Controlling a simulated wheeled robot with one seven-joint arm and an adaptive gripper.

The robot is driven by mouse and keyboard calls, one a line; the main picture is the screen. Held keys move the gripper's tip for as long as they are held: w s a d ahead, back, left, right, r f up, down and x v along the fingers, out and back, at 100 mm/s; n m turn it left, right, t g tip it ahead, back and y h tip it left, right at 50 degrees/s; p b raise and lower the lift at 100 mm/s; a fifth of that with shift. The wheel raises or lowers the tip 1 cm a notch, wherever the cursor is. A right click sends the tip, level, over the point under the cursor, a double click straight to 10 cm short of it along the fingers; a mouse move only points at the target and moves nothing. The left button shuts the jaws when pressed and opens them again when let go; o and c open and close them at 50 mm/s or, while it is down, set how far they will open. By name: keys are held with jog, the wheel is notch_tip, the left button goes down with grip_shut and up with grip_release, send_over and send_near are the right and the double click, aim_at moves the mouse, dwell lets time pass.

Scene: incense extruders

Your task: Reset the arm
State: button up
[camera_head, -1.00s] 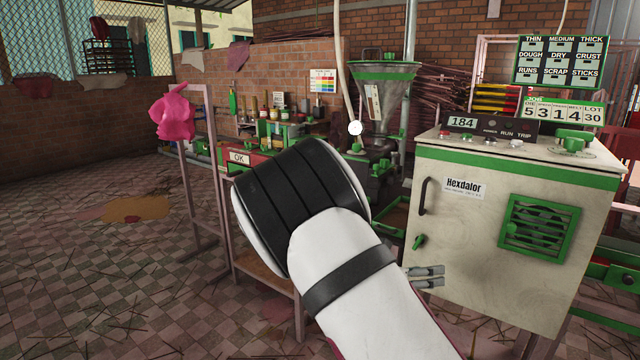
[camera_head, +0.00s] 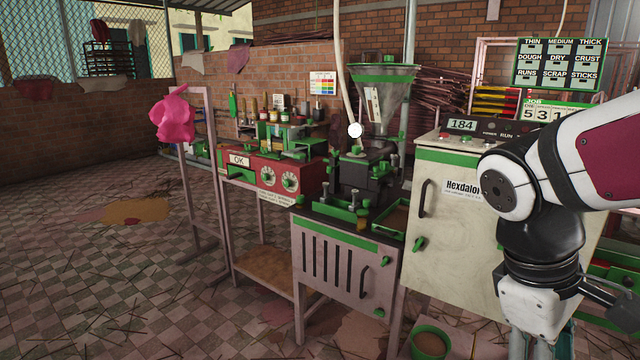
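My arm, white with black joints and a dark red panel, reaches in from the right edge and bends downward. My gripper (camera_head: 540,346) hangs below the wrist at the bottom right, in front of the white Hexdalor cabinet (camera_head: 434,215). Only the upper part of its fingers shows; the tips are cut off by the lower edge of the picture, so their opening and anything between them are hidden. The arm covers the right part of the cabinet, including its green vent.
An extruder with a grey hopper (camera_head: 385,90) stands on a slatted cabinet (camera_head: 338,268). A red control box (camera_head: 262,176) marked OK is left of it. A green-rimmed bucket (camera_head: 430,343) stands on the floor, left of my gripper. The tiled floor at left is mostly open.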

jog(key=s+a+r+m+t+y, duration=0.15)
jog(key=s+a+m+y, duration=0.4)
jog(key=s, duration=0.75)
notch_tip(320, 180, up, 24)
jog(key=a+t+h+p, duration=0.1)
jog(key=t+p, duration=0.3)
jog(key=p, duration=1.8)
jog(key=shift+w+a+f+h+p, duration=0.25)
jog(key=shift+w+a+h+p, duration=0.05)
jog(key=shift+h, duration=0.05)
jog(key=shift+f+m, duration=0.1)
jog(key=shift+m, duration=0.15)
